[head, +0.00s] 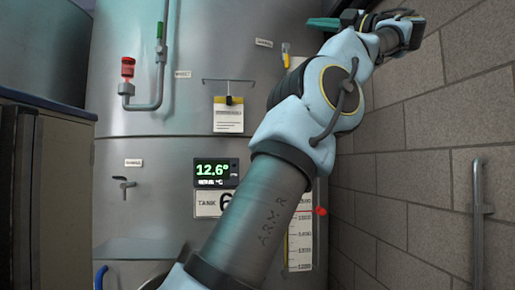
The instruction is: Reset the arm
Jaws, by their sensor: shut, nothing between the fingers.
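My arm rises from the bottom middle of the head view and leans up to the right, in front of a steel tank (140,210). Its wrist bends back at the top right. My gripper (312,22) shows small there, with teal fingers pointing left. The fingers are together and hold nothing. The gripper looks apart from the tank and the wall, though the depth is hard to judge. My forearm hides part of the tank's right side.
The tank carries a display (216,172) reading 12.6°, a small tap (123,186), a pipe with a red-capped fitting (127,75) and a hanging clipboard (228,116). A tiled wall (420,140) with a metal rail (479,215) stands close on the right. A cabinet (50,200) stands left.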

